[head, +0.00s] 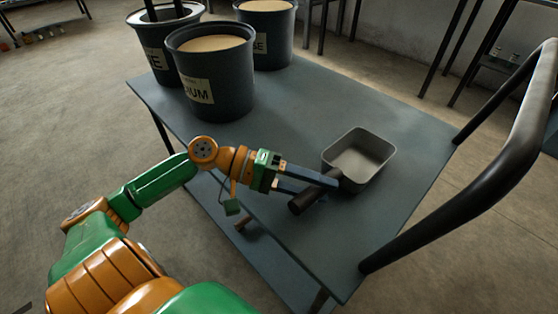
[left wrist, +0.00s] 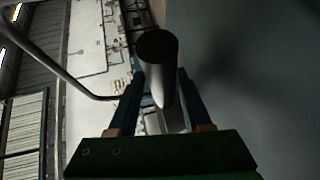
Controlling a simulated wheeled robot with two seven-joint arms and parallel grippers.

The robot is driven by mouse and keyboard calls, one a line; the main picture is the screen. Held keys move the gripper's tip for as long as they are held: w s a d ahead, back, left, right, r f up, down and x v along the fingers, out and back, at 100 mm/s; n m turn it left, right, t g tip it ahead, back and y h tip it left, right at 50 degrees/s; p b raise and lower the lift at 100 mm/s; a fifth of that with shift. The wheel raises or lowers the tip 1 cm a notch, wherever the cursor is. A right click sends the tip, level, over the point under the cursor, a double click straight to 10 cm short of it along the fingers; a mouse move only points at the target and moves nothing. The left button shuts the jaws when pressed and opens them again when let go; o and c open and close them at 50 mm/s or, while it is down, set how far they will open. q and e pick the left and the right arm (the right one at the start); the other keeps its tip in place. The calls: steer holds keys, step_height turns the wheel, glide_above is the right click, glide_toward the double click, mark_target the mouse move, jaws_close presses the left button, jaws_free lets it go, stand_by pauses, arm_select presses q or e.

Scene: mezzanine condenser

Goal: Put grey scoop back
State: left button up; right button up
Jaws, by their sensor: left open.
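The grey scoop (head: 385,167) rests on the blue-grey cart top (head: 420,130) near its front right part. Its open bowl is box-shaped, and its dark round handle points toward the lower left in the head view. My left gripper (head: 328,186) is open at the handle, with one finger on each side. In the left wrist view the scoop's handle (left wrist: 158,65) shows end-on between the two open fingers (left wrist: 160,85). I cannot tell whether either finger touches it. My right gripper is in neither view.
A black push handle (head: 480,195) rises at the cart's right end.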

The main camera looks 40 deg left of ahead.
arm_select(q)
steer(key=p+v, duration=0.1)
steer(key=v, duration=0.8)
